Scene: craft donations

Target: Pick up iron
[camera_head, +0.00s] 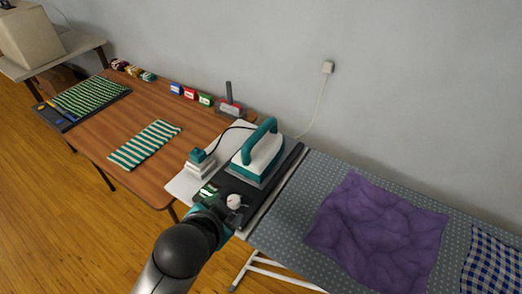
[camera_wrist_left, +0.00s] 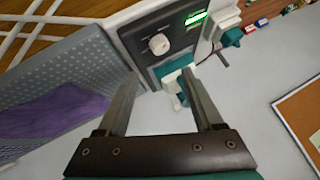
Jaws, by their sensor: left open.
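Beyond the tips are the station's knob (camera_wrist_left: 159,44) and teal and white parts of the iron (camera_wrist_left: 176,67). My right gripper is not in view.
A purple cloth (camera_head: 375,235) and a blue checked cloth (camera_head: 495,262) lie on the dotted ironing board (camera_head: 290,220). A white and teal block (camera_head: 200,163) stands left of the iron. A cord runs to the wall outlet (camera_head: 328,67). A striped cloth (camera_head: 145,145) lies on the wooden table.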

